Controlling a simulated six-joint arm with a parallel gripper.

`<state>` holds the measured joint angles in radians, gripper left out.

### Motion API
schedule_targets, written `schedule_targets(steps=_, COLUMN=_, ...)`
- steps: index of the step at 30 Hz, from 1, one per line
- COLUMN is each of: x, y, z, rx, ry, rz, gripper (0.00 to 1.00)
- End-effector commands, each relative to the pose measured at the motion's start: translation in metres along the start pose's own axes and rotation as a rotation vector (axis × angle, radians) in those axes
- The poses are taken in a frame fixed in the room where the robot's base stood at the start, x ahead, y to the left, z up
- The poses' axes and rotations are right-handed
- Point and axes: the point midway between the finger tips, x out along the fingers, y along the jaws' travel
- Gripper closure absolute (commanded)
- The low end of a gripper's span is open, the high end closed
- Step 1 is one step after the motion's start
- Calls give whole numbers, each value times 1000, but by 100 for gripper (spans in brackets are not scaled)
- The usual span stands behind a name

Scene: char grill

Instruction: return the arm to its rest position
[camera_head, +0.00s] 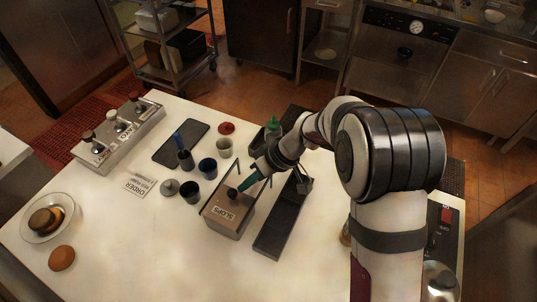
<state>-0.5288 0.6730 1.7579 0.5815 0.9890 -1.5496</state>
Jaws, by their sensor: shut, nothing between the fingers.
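My arm reaches from the right side of the picture over the table toward its middle. My gripper (246,184) is at the end of the arm, low over the metal box labelled SLOPS (227,219). It is shut with nothing in it. The fingertips look small and dark teal, close above or inside the box's opening; I cannot tell whether they touch it. A dark knob or object (232,193) shows at the box's opening beside the fingertips.
The white table (130,240) holds several dark cups (208,168), a dark tray (181,145), a condiment station (118,131), a plate with a burger (47,217), a bun (62,258) and a long dark bin (278,225) right of the box.

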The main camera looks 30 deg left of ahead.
Motion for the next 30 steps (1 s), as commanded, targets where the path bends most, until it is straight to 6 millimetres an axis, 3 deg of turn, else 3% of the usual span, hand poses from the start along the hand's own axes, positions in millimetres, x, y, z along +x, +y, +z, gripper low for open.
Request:
schedule_targets(steps=3, x=-20, y=28, z=-4, rx=2, ry=9, rz=9, gripper=100)
schedule_targets(steps=9, x=-83, y=27, z=-5, rx=-3, ry=11, rz=13, gripper=100)
schedule_targets(steps=12, x=-103, y=26, z=-4, rx=-2, ry=10, rz=12, gripper=100)
schedule_targets(steps=20, x=-121, y=26, z=-3, rx=1, ry=8, rz=13, gripper=100)
schedule_targets(steps=22, x=-133, y=20, z=5, rx=63, ry=3, rz=29, gripper=100)
schedule_targets(steps=23, x=-144, y=15, z=15, rx=125, ry=-3, rz=46, gripper=100)
schedule_targets(steps=26, x=-190, y=-19, z=71, rx=477, ry=-22, rz=141, gripper=100)
schedule_targets(steps=27, x=-205, y=-37, z=100, rx=648, ry=-23, rz=190, gripper=100)
schedule_targets(steps=30, x=-221, y=-79, z=171, rx=1059, ry=-3, rz=314, gripper=100)
